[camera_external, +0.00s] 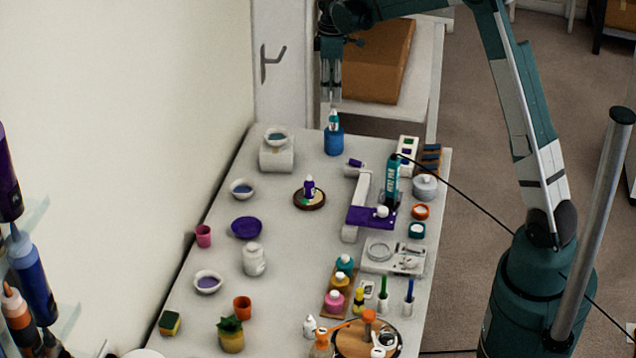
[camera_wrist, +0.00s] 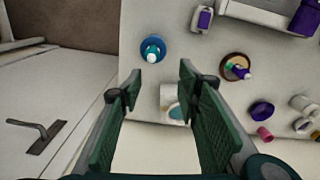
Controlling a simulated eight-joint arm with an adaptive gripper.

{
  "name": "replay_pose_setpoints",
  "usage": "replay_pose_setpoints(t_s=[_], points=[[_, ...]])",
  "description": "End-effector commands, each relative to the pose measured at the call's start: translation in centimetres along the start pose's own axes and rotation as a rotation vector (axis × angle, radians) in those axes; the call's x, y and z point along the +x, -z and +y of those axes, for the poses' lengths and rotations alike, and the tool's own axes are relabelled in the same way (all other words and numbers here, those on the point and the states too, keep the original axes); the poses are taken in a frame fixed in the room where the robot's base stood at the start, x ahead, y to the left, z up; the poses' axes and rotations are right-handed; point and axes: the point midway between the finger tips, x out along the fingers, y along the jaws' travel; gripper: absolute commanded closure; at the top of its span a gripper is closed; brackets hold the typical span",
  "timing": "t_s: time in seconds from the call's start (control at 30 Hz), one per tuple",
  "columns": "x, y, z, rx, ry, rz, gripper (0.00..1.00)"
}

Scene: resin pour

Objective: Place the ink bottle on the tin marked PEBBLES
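A small teal bottle with a white top (camera_external: 333,121) stands upright on a blue tin (camera_external: 334,143) at the far end of the table. The bottle (camera_wrist: 152,54) and tin (camera_wrist: 148,43) also show in the wrist view, beyond my fingertips. My gripper (camera_external: 334,97) is just above the bottle in the external view. In the wrist view my gripper (camera_wrist: 161,75) is open, its fingers apart with nothing between them. No PEBBLES marking is readable, and I cannot tell which bottle holds ink.
A white jar with a bowl on top (camera_external: 277,158) stands left of the blue tin. A white stand with a purple plate (camera_external: 366,217) and a teal cylinder (camera_external: 392,180) stand to the right. The table between tin and coaster is clear. A wall borders the left.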

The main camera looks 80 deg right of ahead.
Motion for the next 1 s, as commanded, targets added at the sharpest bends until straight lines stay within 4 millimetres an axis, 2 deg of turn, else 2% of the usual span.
replay_pose_setpoints(t_s=[0.17, 0.53, 1.0], points=[[-2.4, 0.9, -3.6, 0.004, -0.02, 0.019, 0.67], [-7.7, 2.1, -12.7, 0.023, -0.068, 0.079, 0.67], [-12.8, 1.5, -24.4, 0.048, -0.112, 0.17, 0.67]])
